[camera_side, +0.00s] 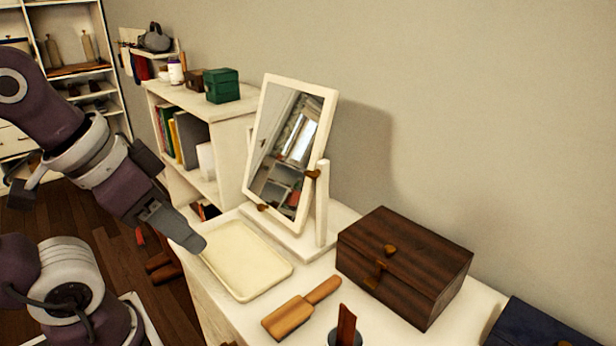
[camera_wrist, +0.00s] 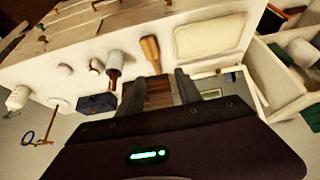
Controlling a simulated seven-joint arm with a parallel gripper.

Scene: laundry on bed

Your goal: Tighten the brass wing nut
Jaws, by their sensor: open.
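A white-framed tilting mirror (camera_side: 291,150) stands on a white base on the dresser, its glass tilted back. A small brass wing nut (camera_side: 313,174) sits at the right post, beside the frame. A second brass piece (camera_side: 263,207) shows at the frame's lower left.
The cream tray (camera_side: 246,262) lies before the mirror. A dark wooden box (camera_side: 405,262) is to its right, with a wooden brush (camera_side: 300,308) and a dark cup (camera_side: 345,338) in front. A blue box (camera_side: 530,326) is at lower right. A shelf (camera_side: 204,104) stands behind.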

